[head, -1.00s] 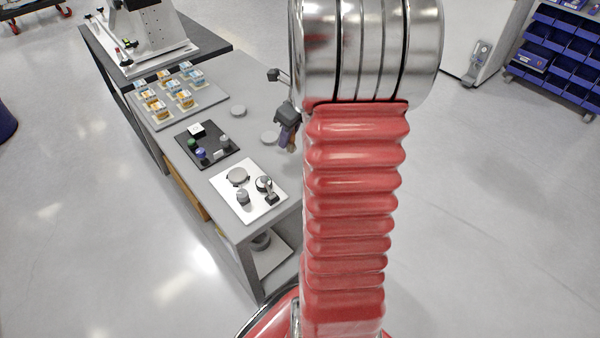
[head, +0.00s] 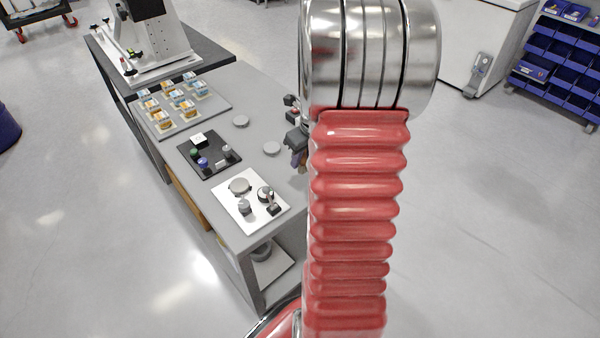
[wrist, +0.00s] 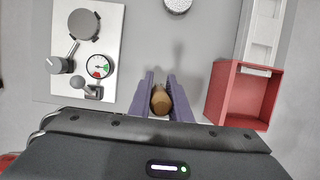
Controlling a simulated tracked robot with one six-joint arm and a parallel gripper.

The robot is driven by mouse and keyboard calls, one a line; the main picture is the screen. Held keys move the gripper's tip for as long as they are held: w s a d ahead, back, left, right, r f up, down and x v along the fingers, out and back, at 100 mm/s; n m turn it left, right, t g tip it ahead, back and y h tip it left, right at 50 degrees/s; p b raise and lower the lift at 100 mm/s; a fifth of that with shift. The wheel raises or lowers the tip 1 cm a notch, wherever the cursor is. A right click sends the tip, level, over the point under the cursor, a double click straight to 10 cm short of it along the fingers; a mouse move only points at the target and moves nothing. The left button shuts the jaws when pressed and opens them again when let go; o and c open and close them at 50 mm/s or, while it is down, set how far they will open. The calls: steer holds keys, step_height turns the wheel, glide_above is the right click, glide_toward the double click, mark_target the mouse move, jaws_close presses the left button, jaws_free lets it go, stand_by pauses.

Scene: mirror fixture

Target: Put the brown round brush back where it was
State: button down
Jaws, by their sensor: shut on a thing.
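My gripper (wrist: 160,85) has purple fingers in the wrist view and is shut on the brown round brush (wrist: 161,101). The brush shows as a brown rounded end between the fingers; the rest of it is hidden. In the head view my gripper (head: 299,158) shows only in part at the table's right edge, behind my red arm, and I cannot make out the brush there. In the wrist view the brush is over the grey table (wrist: 200,70), between the white gauge panel and a red box. I cannot tell its height above the surface.
The white panel (wrist: 60,25) with a gauge and knobs is left of my gripper. The open red box (wrist: 218,98) is at its right. A grey disc (wrist: 177,5) lies ahead. The head view shows a black knob board (head: 190,160) and a tray of small boxes (head: 212,118).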

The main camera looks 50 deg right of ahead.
steer(key=shift+f, duration=0.8)
steer(key=shift+f, duration=0.15)
steer(key=shift+f, duration=1.75)
steer(key=c, duration=1.6)
jaws_free()
steer(key=shift+c, duration=0.2)
steer(key=v, duration=1.2)
